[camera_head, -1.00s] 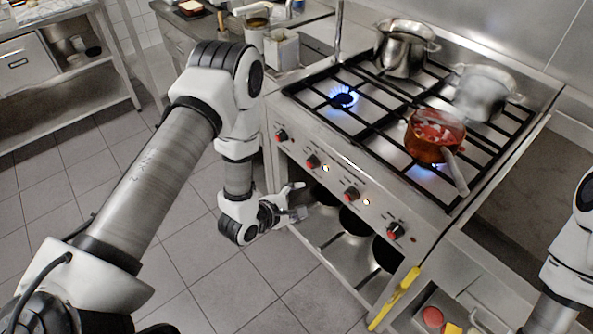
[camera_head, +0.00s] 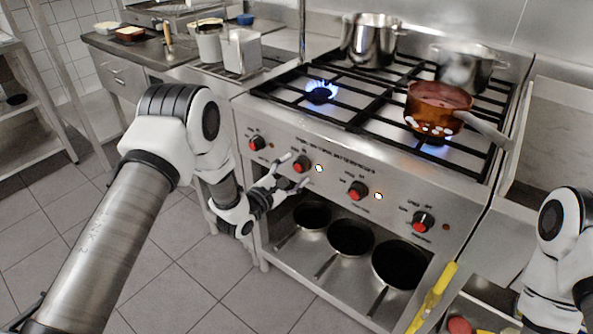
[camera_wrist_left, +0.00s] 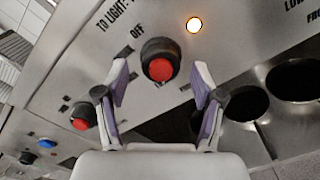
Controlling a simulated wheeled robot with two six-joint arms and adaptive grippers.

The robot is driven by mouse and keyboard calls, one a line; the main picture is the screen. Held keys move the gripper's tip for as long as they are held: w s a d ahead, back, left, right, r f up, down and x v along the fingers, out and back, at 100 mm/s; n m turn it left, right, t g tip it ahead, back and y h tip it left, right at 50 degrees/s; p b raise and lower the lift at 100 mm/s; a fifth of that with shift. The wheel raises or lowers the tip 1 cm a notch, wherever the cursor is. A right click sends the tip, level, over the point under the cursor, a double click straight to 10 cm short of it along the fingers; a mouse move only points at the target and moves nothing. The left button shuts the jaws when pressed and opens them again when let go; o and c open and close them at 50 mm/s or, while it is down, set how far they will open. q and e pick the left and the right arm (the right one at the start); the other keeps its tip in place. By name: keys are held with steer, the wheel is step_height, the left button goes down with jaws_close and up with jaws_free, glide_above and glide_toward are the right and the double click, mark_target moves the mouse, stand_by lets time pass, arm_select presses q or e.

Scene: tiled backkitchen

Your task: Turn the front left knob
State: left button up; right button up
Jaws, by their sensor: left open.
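The stove's front panel carries a row of red-and-black knobs. From the left in the head view they are the first knob (camera_head: 257,143), second knob (camera_head: 301,164), third knob (camera_head: 357,190) and rightmost knob (camera_head: 423,221). My left gripper (camera_head: 293,171) is open in front of the second knob. In the left wrist view this knob (camera_wrist_left: 160,64) is framed between the spread fingertips of the left gripper (camera_wrist_left: 163,80), with "OFF" printed beside it. Contact is not visible. My right arm is at the right edge; its gripper is out of view.
A blue flame burns on the front left burner (camera_head: 322,91). A copper saucepan (camera_head: 436,106) stands over another flame, its handle pointing right. Two steel pots (camera_head: 370,40) (camera_head: 463,70) stand behind. Below the panel, an open shelf (camera_head: 330,277) holds several pans.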

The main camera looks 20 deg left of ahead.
arm_select(q)
steer(key=shift+x, duration=0.9)
steer(key=c, duration=1.1)
steer(key=shift+c, duration=0.2)
